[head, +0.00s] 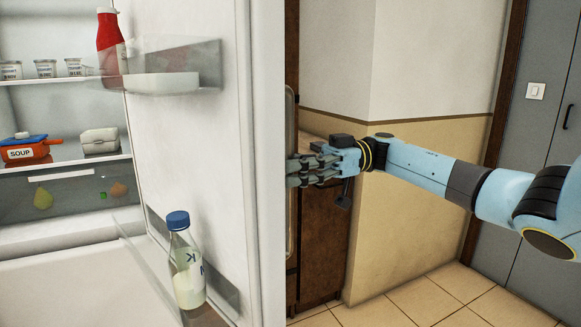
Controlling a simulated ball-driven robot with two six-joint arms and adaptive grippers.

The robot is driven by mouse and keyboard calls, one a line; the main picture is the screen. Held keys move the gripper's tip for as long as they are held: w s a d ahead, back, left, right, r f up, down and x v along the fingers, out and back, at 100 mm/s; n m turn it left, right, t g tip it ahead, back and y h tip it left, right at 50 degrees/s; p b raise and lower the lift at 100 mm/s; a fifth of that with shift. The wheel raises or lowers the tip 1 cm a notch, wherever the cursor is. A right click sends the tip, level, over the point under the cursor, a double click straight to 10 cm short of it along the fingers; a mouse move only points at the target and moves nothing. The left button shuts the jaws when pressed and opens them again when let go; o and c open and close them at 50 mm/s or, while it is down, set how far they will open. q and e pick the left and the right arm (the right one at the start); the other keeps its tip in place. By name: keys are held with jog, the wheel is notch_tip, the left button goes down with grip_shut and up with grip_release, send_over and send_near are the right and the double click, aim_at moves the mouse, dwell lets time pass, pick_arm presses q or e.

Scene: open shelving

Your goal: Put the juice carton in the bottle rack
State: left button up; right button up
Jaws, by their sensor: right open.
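No juice carton can be made out in the head view. The fridge door (262,250) stands open, with its inner side facing me. A clear rack (225,289), which looks like the bottle rack, is low on that side and holds an upright milk bottle (186,262) with a blue cap. My right gripper (298,170) is open at the door's right edge, beside the long door handle (290,215). The door edge may hide its fingertips, and I cannot tell whether they touch the door. My left gripper is not in view.
An upper door shelf (185,70) holds a red bottle (110,45). Inside the fridge are several small cups (45,69), a soup pot (27,150), a grey box (100,141) and a clear drawer (70,196). A wall corner (368,80) and brown cabinet (325,240) stand behind my right arm.

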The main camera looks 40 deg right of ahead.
jog(key=v, duration=1.2)
